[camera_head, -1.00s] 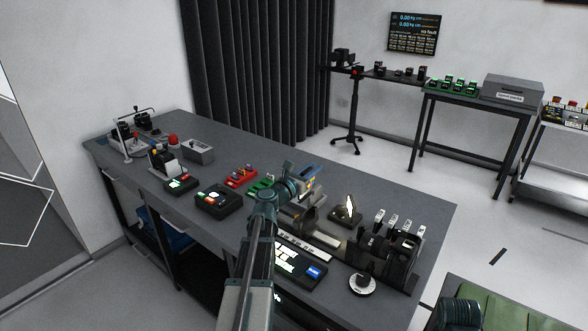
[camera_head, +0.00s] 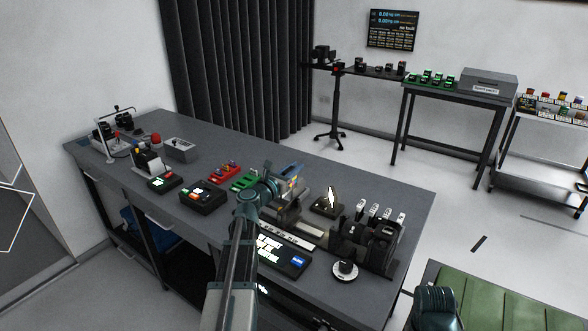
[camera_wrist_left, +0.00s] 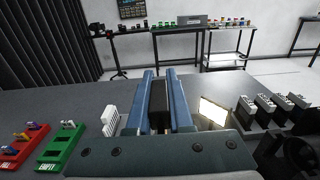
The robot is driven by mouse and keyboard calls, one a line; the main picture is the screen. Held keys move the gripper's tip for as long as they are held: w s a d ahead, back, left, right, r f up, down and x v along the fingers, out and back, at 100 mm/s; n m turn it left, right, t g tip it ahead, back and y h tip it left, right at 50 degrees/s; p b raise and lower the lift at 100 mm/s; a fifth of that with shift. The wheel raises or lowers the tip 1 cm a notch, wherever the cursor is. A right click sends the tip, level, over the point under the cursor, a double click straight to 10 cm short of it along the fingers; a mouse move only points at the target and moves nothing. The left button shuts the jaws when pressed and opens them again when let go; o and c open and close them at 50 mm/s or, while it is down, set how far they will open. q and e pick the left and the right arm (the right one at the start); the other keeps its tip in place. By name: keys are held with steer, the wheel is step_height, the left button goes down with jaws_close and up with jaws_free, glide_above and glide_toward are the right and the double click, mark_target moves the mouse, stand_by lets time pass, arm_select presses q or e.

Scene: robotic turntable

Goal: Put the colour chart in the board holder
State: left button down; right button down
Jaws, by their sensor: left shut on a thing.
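My left gripper (camera_head: 294,173) is over the grey workbench (camera_head: 390,183), right of its middle. In the left wrist view its two blue fingers (camera_wrist_left: 160,90) are shut on a dark upright block (camera_wrist_left: 160,108). I cannot tell from its dark face whether it is the colour chart. My left arm and gripper partly hide the grey fixture (camera_head: 287,217) below. I cannot pick out the board holder for certain. My right gripper is not in view; only a teal part of what seems my right arm shows at the bottom right.
A green tray (camera_head: 245,181) and a red tray (camera_head: 222,173) lie left of the gripper. A small lit panel (camera_head: 331,196) and a black rack (camera_head: 366,243) stand to its right. A lit display (camera_head: 280,255) and a round dial (camera_head: 345,269) are near the front edge.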

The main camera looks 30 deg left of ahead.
mark_target(294, 188)
arm_select(q)
steer(key=shift+f+b, duration=1.95)
steer(key=shift+f, duration=0.25)
steer(key=shift+f+b, duration=2.05)
steer(key=shift+f, duration=0.05)
steer(key=c, duration=0.7)
jaws_free()
steer(key=shift+r, duration=0.1)
steer(key=shift+c, duration=0.2)
steer(key=s+a, duration=0.1)
steer(key=s, duration=1.2)
steer(key=shift+s, duration=0.35)
steer(key=shift+s, duration=0.1)
